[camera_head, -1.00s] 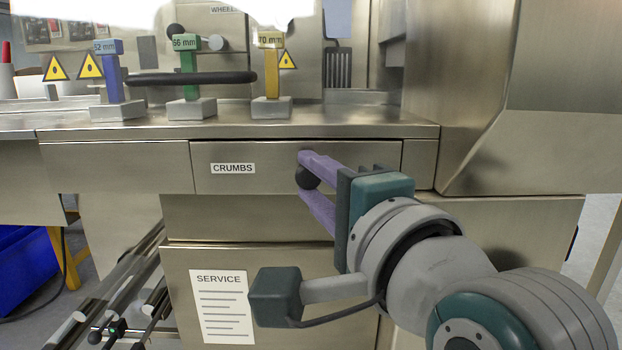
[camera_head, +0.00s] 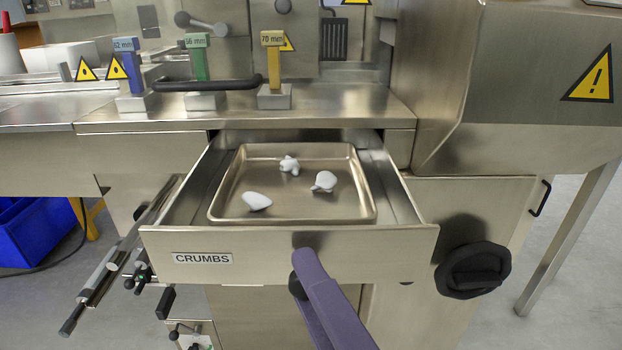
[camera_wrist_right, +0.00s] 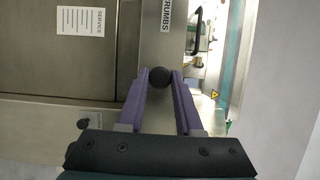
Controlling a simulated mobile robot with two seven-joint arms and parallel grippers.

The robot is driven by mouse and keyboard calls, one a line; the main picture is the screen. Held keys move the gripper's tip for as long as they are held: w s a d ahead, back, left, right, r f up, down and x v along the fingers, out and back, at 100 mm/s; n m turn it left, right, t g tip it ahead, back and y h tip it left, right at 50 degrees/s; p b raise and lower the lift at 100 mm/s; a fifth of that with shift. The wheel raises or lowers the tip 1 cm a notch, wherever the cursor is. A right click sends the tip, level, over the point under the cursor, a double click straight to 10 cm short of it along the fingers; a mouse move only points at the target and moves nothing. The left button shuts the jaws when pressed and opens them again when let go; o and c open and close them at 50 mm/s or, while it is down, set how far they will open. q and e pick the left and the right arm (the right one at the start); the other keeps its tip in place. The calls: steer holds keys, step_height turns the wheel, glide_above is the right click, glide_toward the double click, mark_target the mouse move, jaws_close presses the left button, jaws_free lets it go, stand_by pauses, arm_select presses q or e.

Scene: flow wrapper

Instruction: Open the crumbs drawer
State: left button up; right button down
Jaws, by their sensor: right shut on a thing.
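The crumbs drawer (camera_head: 300,244) is pulled well out of the steel machine, with its CRUMBS label on the front at the left. A metal tray (camera_head: 330,208) lies in it with white crumb pieces (camera_head: 257,201) on it. My right gripper (camera_head: 302,272) is at the drawer front with its purple fingers. In the right wrist view my right gripper (camera_wrist_right: 160,82) is shut on the round black knob (camera_wrist_right: 159,77), one finger on each side. In the head view the fingers mostly hide the knob (camera_head: 296,287). My left gripper is not in view.
Blue, green and yellow size gauges (camera_head: 273,70) stand on the machine's ledge above the drawer, beside a black bar handle (camera_head: 208,83). A black dial (camera_head: 473,270) is on the right panel. A blue bin (camera_head: 35,232) stands at the left, and metal rods stick out nearby.

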steer(key=shift+s+p, duration=0.4)
steer(key=shift+s, duration=1.55)
steer(key=c, duration=0.6)
jaws_free()
steer(key=p+v, duration=0.1)
steer(key=v, duration=0.9)
steer(key=shift+w, duration=0.1)
